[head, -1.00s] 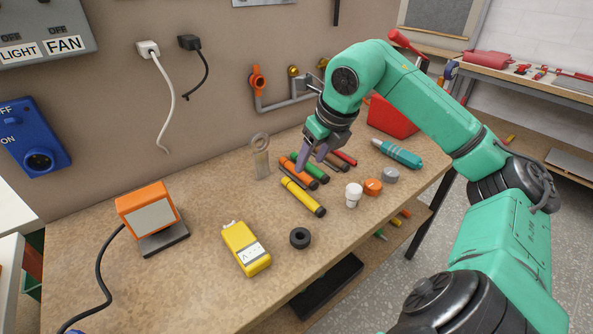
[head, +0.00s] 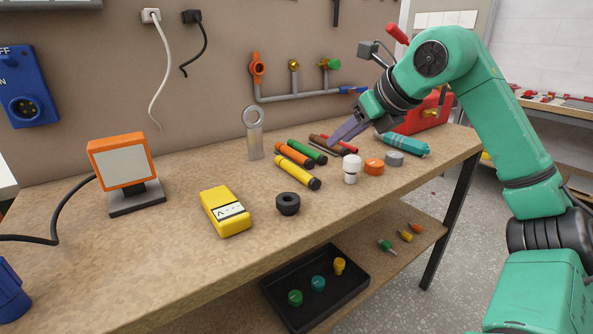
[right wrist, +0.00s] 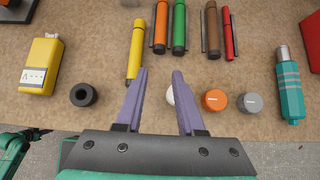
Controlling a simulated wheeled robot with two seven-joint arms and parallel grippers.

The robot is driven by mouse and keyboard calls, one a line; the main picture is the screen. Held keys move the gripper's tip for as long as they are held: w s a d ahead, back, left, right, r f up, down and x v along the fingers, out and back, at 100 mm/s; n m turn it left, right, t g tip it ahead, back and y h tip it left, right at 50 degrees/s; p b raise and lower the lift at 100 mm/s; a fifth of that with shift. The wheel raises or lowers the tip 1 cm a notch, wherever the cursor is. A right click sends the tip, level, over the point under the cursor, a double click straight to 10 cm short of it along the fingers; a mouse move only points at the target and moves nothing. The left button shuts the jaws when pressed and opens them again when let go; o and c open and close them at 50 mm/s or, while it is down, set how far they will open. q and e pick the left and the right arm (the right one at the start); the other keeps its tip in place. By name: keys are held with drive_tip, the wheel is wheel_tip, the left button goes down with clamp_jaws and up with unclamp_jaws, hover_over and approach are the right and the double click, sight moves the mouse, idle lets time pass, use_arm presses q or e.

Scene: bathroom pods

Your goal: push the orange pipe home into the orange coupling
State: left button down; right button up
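The orange pipe (head: 293,155) lies on the bench beside the green pipe (head: 307,152); its end is dark. It also shows in the right wrist view (right wrist: 160,28), beyond my fingers. A short orange round piece (head: 373,166) stands on the bench between a white and a grey one; I cannot tell which orange part is the coupling. My right gripper (head: 337,115) is open and empty above the bench, its purple fingers (right wrist: 160,72) spread apart.
A yellow pipe (head: 298,172) lies in front of the orange one. A black ring (head: 288,204), yellow meter (head: 225,211), orange-framed lamp (head: 122,162) and metal ring-topped stand (head: 254,133) are on the bench. A teal tool (head: 402,144) lies right.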

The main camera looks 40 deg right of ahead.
sight(311, 162)
drive_tip(key=x, duration=1.2)
drive_tip(key=shift+w+f, duration=0.15)
drive_tip(key=shift+w, duration=0.15)
clamp_jaws()
